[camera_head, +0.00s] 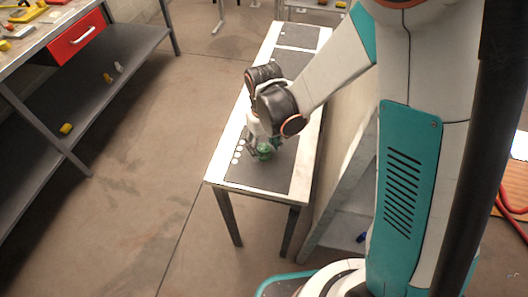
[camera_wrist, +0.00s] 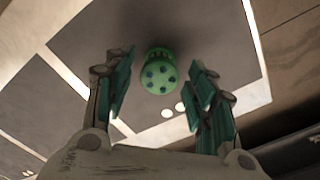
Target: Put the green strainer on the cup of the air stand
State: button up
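The green strainer (camera_head: 265,153) is near the front end of the long narrow table, just below my gripper (camera_head: 259,144) in the head view. In the wrist view the strainer (camera_wrist: 158,76) shows a round green face with several dark holes. It lies between and beyond the two teal-padded fingers of my gripper (camera_wrist: 161,88), which are spread apart with a visible gap on each side of it. No air stand or cup can be made out clearly in either view.
The long table (camera_head: 217,172) has a white border and dark mats (camera_head: 262,176) with several white circles. A grey shelf (camera_head: 350,190) stands close on the table's right. A workbench with a red drawer (camera_head: 75,38) is at the left, across open floor.

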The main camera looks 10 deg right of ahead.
jog(key=c, duration=0.9)
